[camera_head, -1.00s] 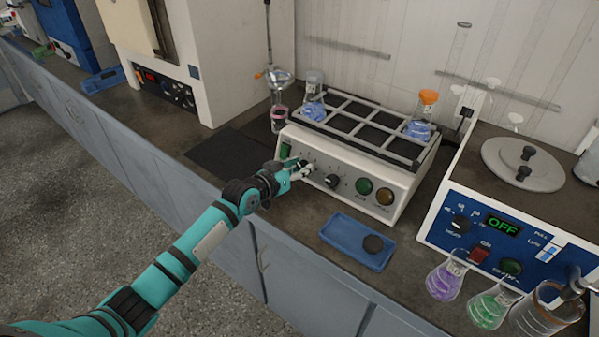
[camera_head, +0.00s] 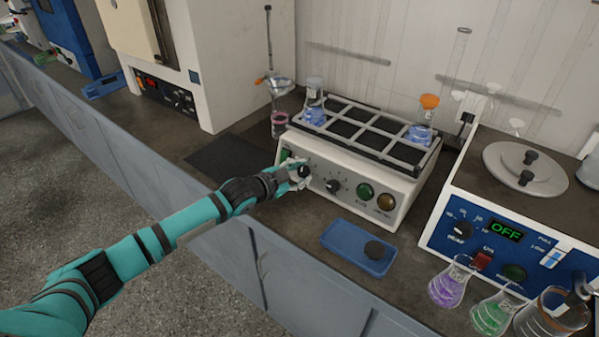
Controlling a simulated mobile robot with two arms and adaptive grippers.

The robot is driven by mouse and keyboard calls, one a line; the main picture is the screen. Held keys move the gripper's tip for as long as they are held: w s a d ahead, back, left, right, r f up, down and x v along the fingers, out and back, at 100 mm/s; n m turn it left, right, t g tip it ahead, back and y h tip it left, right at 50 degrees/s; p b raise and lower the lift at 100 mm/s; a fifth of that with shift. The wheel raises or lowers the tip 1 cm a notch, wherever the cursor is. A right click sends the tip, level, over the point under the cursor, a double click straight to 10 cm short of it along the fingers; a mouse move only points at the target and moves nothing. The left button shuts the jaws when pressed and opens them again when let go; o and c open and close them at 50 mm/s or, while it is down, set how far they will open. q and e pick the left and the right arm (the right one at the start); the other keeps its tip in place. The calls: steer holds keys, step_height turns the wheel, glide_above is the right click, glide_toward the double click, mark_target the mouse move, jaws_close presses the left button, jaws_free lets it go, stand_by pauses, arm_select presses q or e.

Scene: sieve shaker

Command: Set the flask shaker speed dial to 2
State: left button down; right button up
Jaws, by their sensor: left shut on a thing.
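The flask shaker (camera_head: 348,206) is a cream box with a grid platform on top and a sloped front panel. Its left dial (camera_head: 304,171) is a dark knob, partly hidden by my left gripper. A second dark dial (camera_head: 333,186) sits to its right, uncovered. My left gripper (camera_head: 301,175) is at the left dial, with its fingers shut on it. The dial's scale marks are too small and covered to read. A green switch (camera_head: 286,154) is at the panel's left end. My right gripper is not in view.
Flasks with blue liquid (camera_head: 420,133) stand on the platform. A blue tray (camera_head: 345,250) with a dark disc lies in front. A water bath (camera_head: 500,228) reading OFF stands right, with purple (camera_head: 446,288) and green (camera_head: 491,314) flasks before it. A dark mat (camera_head: 228,160) lies left.

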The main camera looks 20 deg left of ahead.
arm_select(q)
steer(key=shift+m, duration=0.8)
steer(key=c, duration=0.9)
jaws_free()
steer(key=shift+c, duration=0.2)
steer(key=v, duration=1.2)
